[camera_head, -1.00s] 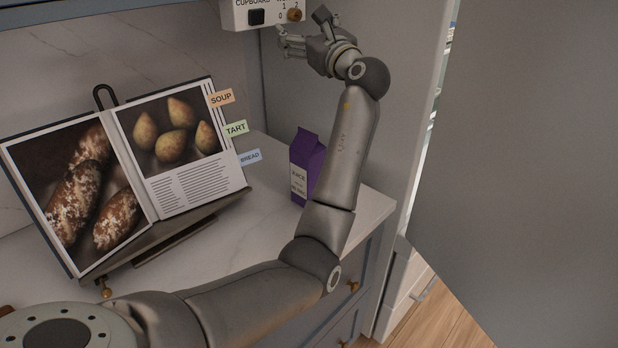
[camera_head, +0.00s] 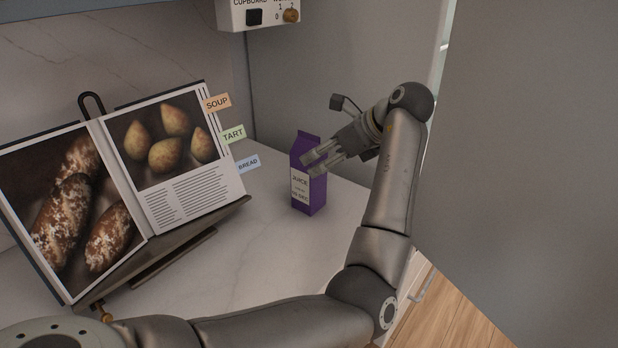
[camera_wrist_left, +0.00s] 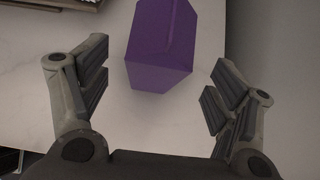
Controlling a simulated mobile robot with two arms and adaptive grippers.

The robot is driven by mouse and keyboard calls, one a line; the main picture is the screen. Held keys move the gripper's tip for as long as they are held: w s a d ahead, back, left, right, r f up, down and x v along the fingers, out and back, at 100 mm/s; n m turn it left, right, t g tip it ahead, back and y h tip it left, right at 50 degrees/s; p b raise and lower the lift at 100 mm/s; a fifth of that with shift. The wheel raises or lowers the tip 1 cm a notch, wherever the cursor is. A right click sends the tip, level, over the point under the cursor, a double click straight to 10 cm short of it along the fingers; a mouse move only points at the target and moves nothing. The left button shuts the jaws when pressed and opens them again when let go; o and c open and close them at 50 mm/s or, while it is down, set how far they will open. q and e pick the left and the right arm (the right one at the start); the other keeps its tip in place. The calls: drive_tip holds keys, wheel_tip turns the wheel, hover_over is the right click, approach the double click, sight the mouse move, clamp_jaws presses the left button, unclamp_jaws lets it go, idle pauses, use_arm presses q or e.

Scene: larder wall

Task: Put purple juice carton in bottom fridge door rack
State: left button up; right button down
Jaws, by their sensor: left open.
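The purple juice carton (camera_head: 309,190) stands upright on the pale marble counter, right of the cookbook. My left gripper (camera_head: 311,164) is open just right of the carton's upper part, its fingers pointing left and partly covering the carton in the head view. In the left wrist view the carton (camera_wrist_left: 160,45) lies ahead between the open fingers (camera_wrist_left: 155,85), apart from both. The large grey panel (camera_head: 530,170) at the right appears to be the fridge door seen from outside. Its bottom rack is hidden. My right gripper is not in view.
An open cookbook (camera_head: 190,190) on a stand takes up the counter's left part. A control box (camera_head: 258,14) with a switch and knob hangs above. A grey side wall (camera_head: 340,60) stands behind the carton. Wooden floor (camera_head: 455,310) shows at the lower right.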

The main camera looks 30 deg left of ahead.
sight(308, 194)
use_arm(q)
drive_tip(key=x, duration=0.6)
drive_tip(key=shift+a+f, duration=0.2)
drive_tip(key=c, duration=1.4)
drive_tip(key=shift+r, duration=0.1)
drive_tip(key=shift+c, duration=1)
drive_tip(key=shift+r+p, duration=0.1)
drive_tip(key=shift+p, duration=0.2)
